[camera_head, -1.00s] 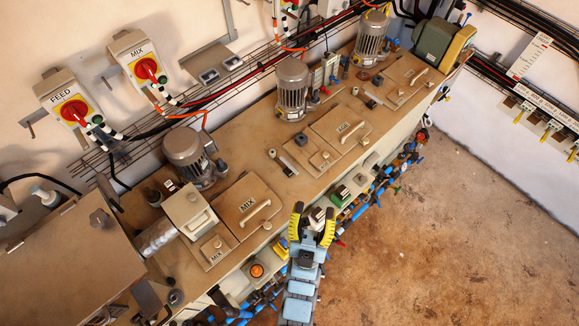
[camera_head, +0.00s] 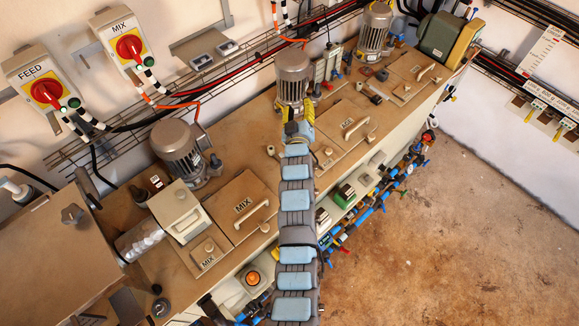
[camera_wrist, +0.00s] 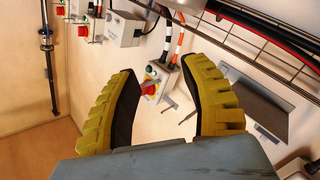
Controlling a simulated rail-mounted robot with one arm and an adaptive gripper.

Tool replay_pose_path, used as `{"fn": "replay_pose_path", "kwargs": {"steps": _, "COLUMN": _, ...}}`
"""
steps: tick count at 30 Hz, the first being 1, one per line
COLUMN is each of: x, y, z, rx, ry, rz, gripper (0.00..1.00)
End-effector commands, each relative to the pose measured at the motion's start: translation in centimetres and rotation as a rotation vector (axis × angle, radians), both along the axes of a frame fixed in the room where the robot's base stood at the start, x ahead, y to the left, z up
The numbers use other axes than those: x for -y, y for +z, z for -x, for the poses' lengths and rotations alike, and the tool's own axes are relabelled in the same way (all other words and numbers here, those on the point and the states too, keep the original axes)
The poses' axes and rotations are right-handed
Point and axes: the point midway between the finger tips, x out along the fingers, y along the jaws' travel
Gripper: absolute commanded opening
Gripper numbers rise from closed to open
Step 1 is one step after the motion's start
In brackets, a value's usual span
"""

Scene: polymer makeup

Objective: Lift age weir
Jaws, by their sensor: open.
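My gripper (camera_head: 297,112) has yellow ridged fingers and is open. In the head view it is over the middle of the long tan tank bench, in front of the middle motor (camera_head: 292,72). In the wrist view my gripper (camera_wrist: 158,70) has nothing between its fingers; the wall lies beyond. I cannot pick out the age weir for certain. The middle hatch (camera_head: 338,118) has a handle and a small label I cannot read clearly. A small plate with a knob (camera_head: 327,153) is just right of my arm. My arm hides the bench strip left of it.
Wall switches FEED (camera_head: 45,90) and MIX (camera_head: 128,46) are at upper left. Blue pipes and valves (camera_head: 345,225) run along the bench front. The floor at right is clear.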

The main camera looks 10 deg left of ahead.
Motion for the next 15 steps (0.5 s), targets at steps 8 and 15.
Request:
{"fn": "replay_pose_path", "kwargs": {"steps": 8, "x": -1.1, "y": -4.6, "z": -4.2, "rx": -0.283, "ry": -0.049, "rz": 0.175, "gripper": 0.46}}
{"fn": "replay_pose_path", "kwargs": {"steps": 15, "x": -1.5, "y": -7.2, "z": -5.0, "rx": -0.542, "ry": -0.078, "rz": 0.306, "gripper": 0.46}}
